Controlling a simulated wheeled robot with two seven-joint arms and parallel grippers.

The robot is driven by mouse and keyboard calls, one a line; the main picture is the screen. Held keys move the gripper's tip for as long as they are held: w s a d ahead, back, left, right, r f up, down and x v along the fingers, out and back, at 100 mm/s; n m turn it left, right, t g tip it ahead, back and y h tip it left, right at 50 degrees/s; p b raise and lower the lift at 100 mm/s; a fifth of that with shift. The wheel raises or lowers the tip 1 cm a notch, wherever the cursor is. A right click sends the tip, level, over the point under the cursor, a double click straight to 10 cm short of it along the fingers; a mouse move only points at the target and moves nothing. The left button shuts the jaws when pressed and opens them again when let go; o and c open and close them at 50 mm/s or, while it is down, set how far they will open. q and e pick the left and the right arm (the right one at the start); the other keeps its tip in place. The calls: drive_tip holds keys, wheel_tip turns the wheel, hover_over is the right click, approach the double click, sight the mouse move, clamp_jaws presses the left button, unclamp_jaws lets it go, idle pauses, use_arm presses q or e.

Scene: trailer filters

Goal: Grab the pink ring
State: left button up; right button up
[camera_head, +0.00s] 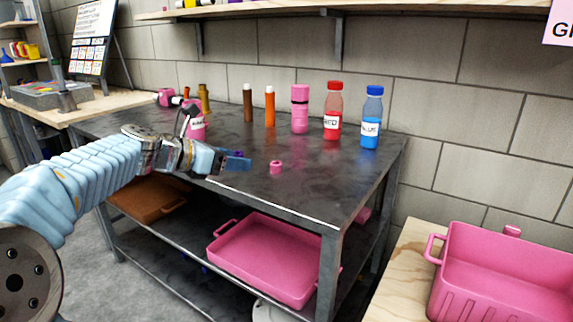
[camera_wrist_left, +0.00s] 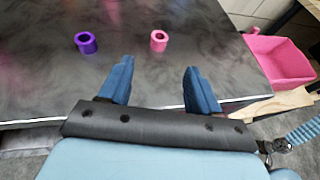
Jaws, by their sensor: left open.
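The pink ring (camera_head: 276,167) stands on the dark metal table near its front edge. It also shows in the left wrist view (camera_wrist_left: 159,41), beyond my fingertips and roughly in line with the gap between them. My left gripper (camera_head: 237,161) is to the left of the ring in the head view, close to the table top. In the left wrist view its two blue fingers (camera_wrist_left: 158,75) are apart with nothing between them. The ring is apart from both fingers. My right gripper is not in view.
A purple ring (camera_wrist_left: 87,43) stands left of the pink ring. Bottles, including red (camera_head: 332,112) and blue (camera_head: 371,118) ones, stand at the table's back. A pink tray (camera_head: 262,290) is on the shelf below. A pink crate (camera_head: 440,285) is at the right. Table around the pink ring is clear.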

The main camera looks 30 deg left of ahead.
sight(275, 164)
use_arm(q)
drive_tip(key=x, duration=1.3)
